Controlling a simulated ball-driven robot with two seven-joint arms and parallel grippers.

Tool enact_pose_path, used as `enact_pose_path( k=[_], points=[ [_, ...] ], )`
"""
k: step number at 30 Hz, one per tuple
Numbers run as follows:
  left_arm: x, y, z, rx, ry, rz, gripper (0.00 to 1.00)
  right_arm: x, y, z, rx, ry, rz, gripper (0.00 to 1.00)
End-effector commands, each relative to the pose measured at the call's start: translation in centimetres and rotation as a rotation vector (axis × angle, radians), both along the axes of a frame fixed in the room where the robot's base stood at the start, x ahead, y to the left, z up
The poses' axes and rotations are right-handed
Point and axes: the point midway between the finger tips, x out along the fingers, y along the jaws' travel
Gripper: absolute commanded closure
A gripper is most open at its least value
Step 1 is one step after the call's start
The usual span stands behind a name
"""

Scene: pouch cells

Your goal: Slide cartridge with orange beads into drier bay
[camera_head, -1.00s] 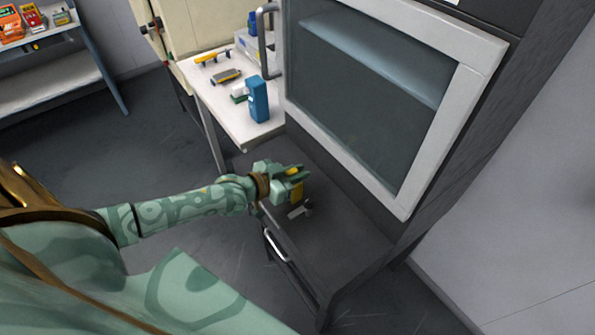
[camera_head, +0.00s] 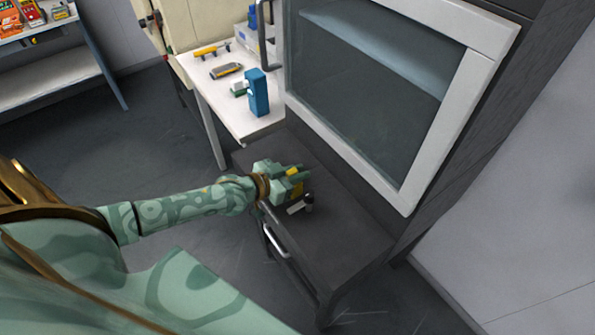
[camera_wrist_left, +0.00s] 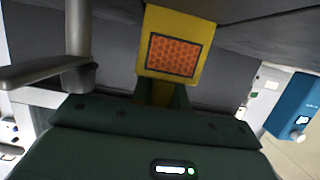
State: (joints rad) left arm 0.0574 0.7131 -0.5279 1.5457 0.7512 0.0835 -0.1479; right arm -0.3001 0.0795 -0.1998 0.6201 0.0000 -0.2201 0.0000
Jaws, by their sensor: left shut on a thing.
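The cartridge (camera_wrist_left: 150,45) is yellow with a dark-framed window of orange beads in the left wrist view. My left gripper (camera_wrist_left: 163,92) is shut on its lower end. In the head view the left gripper (camera_head: 293,182) is above the dark ledge below the glazed door, and a yellow piece of the cartridge (camera_head: 297,188) shows at its fingers. A grey lever-like part (camera_head: 300,206) is just below the gripper, and a grey handle shape (camera_wrist_left: 45,72) shows left of the cartridge in the wrist view. I cannot make out the drier bay opening. My right gripper is not in view.
A dark cabinet (camera_head: 345,240) with a pale-framed glass door (camera_head: 455,120) stands right. A white table (camera_head: 225,100) behind holds a blue box (camera_head: 257,93), a grey-yellow tool (camera_head: 227,70) and a yellow tool (camera_head: 212,50). Shelves (camera_head: 60,70) stand far left. The ledge right of the gripper is clear.

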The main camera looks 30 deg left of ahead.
Motion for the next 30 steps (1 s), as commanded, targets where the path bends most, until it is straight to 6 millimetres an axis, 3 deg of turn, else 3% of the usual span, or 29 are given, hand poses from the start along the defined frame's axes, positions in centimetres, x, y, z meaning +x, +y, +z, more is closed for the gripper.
enact_pose_path(
  k=[6, 7, 9, 23, 26, 30],
  points=[
    [0.0, 0.0, -0.6, -0.001, -0.002, 0.000, 1.00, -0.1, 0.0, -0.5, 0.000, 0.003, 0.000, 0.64],
    [0.0, 0.0, -0.5, -0.001, -0.002, 0.000, 0.76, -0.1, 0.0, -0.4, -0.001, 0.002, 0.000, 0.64],
    [0.0, 0.0, -0.4, -0.001, -0.002, 0.000, 0.58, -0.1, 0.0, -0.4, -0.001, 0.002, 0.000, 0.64],
    [-0.3, 0.1, -0.4, 0.001, 0.002, 0.000, 0.58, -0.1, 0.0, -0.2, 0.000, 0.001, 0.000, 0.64],
    [-1.2, 0.5, 0.0, 0.002, 0.001, 0.000, 0.58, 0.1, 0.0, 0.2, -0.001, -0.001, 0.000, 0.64],
    [-4.0, 1.7, 1.1, 0.002, 0.002, 0.000, 0.58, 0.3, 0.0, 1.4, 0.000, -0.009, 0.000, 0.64]
  ],
)
